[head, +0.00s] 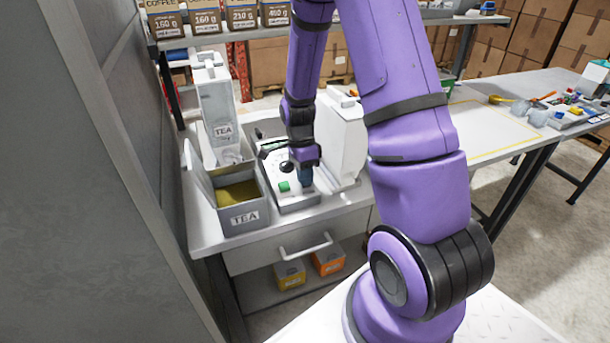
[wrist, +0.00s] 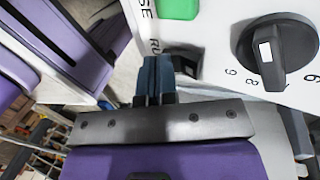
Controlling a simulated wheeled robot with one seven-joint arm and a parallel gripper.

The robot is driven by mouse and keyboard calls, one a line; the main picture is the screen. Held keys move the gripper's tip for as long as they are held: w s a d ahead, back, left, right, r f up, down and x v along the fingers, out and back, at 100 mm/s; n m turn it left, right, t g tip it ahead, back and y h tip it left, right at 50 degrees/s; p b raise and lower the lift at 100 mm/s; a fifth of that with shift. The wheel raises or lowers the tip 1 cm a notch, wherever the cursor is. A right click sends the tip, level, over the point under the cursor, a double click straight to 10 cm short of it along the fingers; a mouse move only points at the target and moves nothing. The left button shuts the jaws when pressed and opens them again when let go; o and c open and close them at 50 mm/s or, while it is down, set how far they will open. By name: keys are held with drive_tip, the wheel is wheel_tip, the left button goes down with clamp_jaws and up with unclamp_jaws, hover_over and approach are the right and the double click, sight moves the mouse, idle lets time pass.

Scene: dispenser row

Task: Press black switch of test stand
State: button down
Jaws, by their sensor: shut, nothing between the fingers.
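The test stand (head: 297,199) is a pale sloped panel on the bench, with a green button and a dark knob. In the wrist view its panel shows the green button (wrist: 178,8), a black dial (wrist: 275,52) with numbers, and a small black switch (wrist: 186,62) beside partly hidden lettering. My gripper (head: 305,176) is over the panel's right part. Its blue fingers (wrist: 154,72) are shut and empty, with the tips right beside the black switch. I cannot tell whether they touch it. The gripper body hides part of the switch. In the head view I cannot make the switch out.
A grey bin marked TEA (head: 243,218) stands left of the stand, with a white TEA dispenser (head: 217,112) behind it. A white housing (head: 341,140) rises close at the right. A drawer handle (head: 305,247) projects below. A grey wall (head: 95,180) is at the left.

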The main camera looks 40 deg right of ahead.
drive_tip(key=shift+w, duration=0.15)
drive_tip(key=shift+w+d+r, duration=0.2)
drive_tip(key=shift+w, duration=0.35)
idle(0.4)
drive_tip(key=shift+r, duration=0.2)
wheel_tip(320, 180, up, 14)
drive_tip(key=shift+s+f, duration=0.2)
drive_tip(key=shift+s, duration=0.25)
drive_tip(key=shift+a, duration=0.1)
drive_tip(key=s+a+r+n+t, duration=0.2)
drive_tip(key=s+a+r+n, duration=0.2)
drive_tip(key=r+n, duration=0.15)
drive_tip(key=s+a+r+n+t, duration=0.2)
drive_tip(key=s+a+r+n, duration=0.1)
drive_tip(key=r+n, duration=0.3)
drive_tip(key=s+a+r+n+t, duration=0.4)
drive_tip(key=s+r+n, duration=0.3)
drive_tip(key=s, duration=0.5)
drive_tip(key=a+n, duration=0.1)
drive_tip(key=n, duration=0.1)
drive_tip(key=shift+s+a+r+n+h, duration=0.2)
drive_tip(key=shift+n+h, duration=0.15)
drive_tip(key=shift+h, duration=0.05)
